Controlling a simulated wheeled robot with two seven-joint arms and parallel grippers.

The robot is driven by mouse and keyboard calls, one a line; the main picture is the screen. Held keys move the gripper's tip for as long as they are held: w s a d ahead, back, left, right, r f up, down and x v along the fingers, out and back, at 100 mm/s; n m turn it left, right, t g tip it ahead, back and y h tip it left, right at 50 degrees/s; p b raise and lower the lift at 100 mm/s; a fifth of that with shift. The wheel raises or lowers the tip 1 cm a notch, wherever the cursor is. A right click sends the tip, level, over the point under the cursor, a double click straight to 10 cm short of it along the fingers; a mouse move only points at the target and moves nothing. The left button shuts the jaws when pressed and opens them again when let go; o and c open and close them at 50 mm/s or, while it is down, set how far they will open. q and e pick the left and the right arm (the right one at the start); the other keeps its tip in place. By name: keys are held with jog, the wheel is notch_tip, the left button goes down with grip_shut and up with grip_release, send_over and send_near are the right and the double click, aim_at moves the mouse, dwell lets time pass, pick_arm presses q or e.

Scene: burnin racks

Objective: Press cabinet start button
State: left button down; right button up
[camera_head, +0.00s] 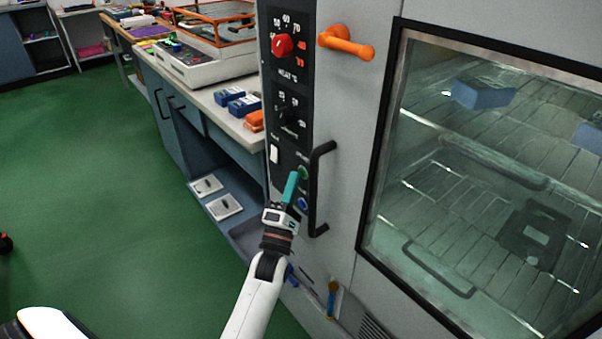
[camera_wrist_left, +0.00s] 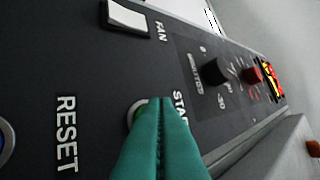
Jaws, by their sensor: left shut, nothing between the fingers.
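The cabinet (camera_head: 340,130) stands on the right with a dark control panel on its left edge. The green start button (camera_head: 304,172) sits low on the panel. In the left wrist view the start button (camera_wrist_left: 136,112) is mostly hidden behind my fingers, beside its partly covered label. My left gripper (camera_head: 291,180) has teal fingers that are shut and empty, with the tips at or just in front of the button. The left wrist view shows the left gripper (camera_wrist_left: 165,105) overlapping the button; I cannot tell whether it touches. My right gripper is not in view.
A blue button (camera_head: 302,203), labelled RESET in the left wrist view, is just below. A white fan switch (camera_head: 274,153) and red knob (camera_head: 283,46) are above. A black door handle (camera_head: 316,190) stands out close to the right.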

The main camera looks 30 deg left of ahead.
pick_arm(q)
jog(key=shift+w+d, duration=0.1)
jog(key=shift+w, duration=0.15)
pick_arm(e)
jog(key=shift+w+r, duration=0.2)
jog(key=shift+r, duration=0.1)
pick_arm(q)
jog(key=shift+w, duration=0.15)
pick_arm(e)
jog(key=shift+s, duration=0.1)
pick_arm(q)
jog(key=shift+s, duration=0.25)
jog(key=shift+s+a+p, duration=0.25)
jog(key=shift+s+p, duration=0.15)
jog(key=shift+s, duration=0.15)
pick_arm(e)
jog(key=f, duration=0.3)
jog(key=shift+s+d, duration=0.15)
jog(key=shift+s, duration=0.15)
